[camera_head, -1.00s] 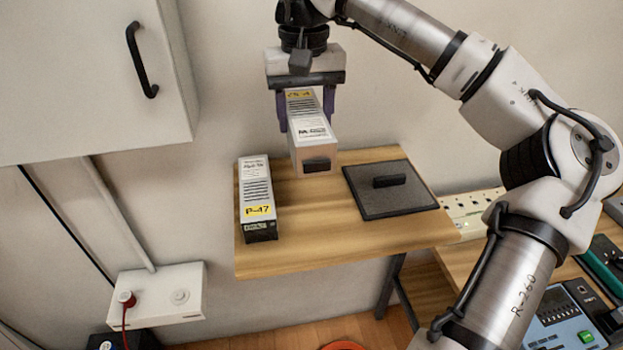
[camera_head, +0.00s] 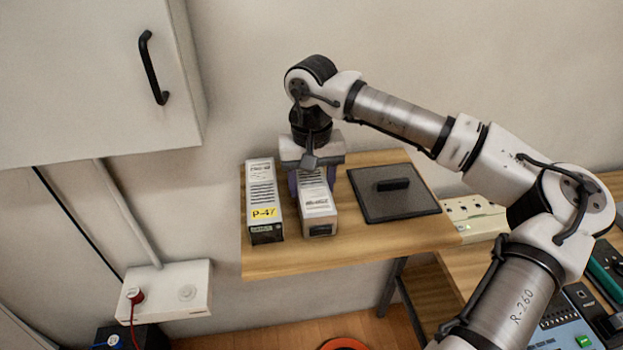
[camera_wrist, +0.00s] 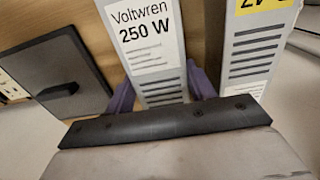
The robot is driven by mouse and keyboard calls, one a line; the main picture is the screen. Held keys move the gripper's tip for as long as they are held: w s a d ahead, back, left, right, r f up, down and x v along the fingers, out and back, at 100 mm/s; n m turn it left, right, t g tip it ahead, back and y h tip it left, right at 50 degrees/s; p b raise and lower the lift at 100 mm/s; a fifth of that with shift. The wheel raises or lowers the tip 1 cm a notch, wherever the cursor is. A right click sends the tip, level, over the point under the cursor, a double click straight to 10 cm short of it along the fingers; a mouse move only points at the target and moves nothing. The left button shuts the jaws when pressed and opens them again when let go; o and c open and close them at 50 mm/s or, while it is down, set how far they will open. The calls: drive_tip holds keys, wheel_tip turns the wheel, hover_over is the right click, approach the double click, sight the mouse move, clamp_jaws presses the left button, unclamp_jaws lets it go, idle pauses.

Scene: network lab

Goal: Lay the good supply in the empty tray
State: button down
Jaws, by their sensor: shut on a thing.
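My gripper (camera_head: 312,180) points down over the wooden shelf, its purple fingers on both sides of a pale power supply (camera_head: 318,203). In the wrist view this held supply (camera_wrist: 145,42) shows a "Voltwren 250 W" label between the fingers (camera_wrist: 160,88). It lies at shelf level; I cannot tell whether it touches the wood. A second supply (camera_head: 263,200), with a yellow "P-47" label and a dark front end, lies just left of it. It also shows in the wrist view (camera_wrist: 250,45). I make out no open tray.
A flat dark grey panel with a black handle (camera_head: 393,205) lies on the shelf (camera_head: 370,236), right of the held supply. A white cabinet (camera_head: 90,80) hangs at upper left. A power strip (camera_head: 474,220) and devices are at right. The shelf front is clear.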

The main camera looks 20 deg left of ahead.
drive_tip(key=shift+f, duration=0.15)
drive_tip(key=c, duration=0.5)
unclamp_jaws()
